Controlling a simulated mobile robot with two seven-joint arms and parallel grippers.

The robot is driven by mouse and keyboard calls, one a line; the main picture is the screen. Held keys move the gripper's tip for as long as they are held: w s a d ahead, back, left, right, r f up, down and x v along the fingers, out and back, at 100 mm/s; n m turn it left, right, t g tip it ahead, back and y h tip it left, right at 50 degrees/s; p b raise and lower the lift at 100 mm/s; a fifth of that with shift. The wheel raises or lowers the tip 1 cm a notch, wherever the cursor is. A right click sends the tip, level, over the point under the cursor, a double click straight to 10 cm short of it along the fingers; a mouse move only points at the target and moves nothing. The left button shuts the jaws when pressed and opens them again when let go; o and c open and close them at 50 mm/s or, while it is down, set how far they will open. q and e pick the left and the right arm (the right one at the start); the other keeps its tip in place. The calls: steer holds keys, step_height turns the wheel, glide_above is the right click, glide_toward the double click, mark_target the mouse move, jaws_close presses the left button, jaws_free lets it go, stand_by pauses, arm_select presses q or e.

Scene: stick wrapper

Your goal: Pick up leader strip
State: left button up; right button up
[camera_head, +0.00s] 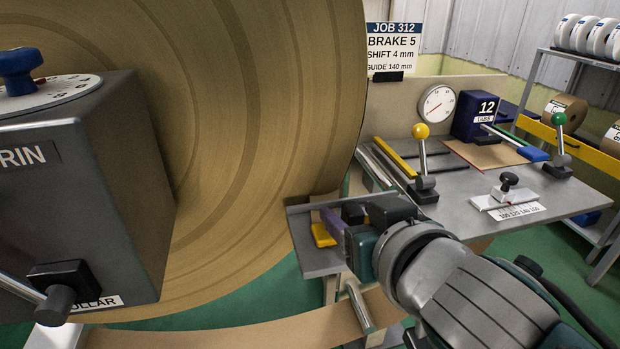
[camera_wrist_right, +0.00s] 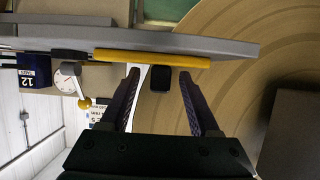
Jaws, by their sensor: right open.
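I cannot pick out the leader strip for certain. A tan paper band (camera_head: 240,330) curves below the large brown roll (camera_head: 270,110) in the head view. A small yellow piece (camera_head: 322,235) lies on a grey plate (camera_head: 312,262) beside the roll. In the wrist view a yellow bar (camera_wrist_right: 150,58) runs along the grey plate's edge. My right gripper (camera_head: 334,222) is at the plate, close to the yellow piece. In the wrist view its fingers (camera_wrist_right: 160,80) are apart, with a black block (camera_wrist_right: 160,77) visible between them. My left gripper is not in view.
A grey machine box (camera_head: 110,190) with a blue knob (camera_head: 20,68) stands at the left. The grey bench (camera_head: 470,205) at the right carries a yellow-knobbed lever (camera_head: 421,132), a green-knobbed lever (camera_head: 558,120), a gauge (camera_head: 437,104) and a blue tab box (camera_head: 477,115). A shelf (camera_head: 570,125) stands behind.

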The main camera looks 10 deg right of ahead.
jaws_close()
stand_by(0.4)
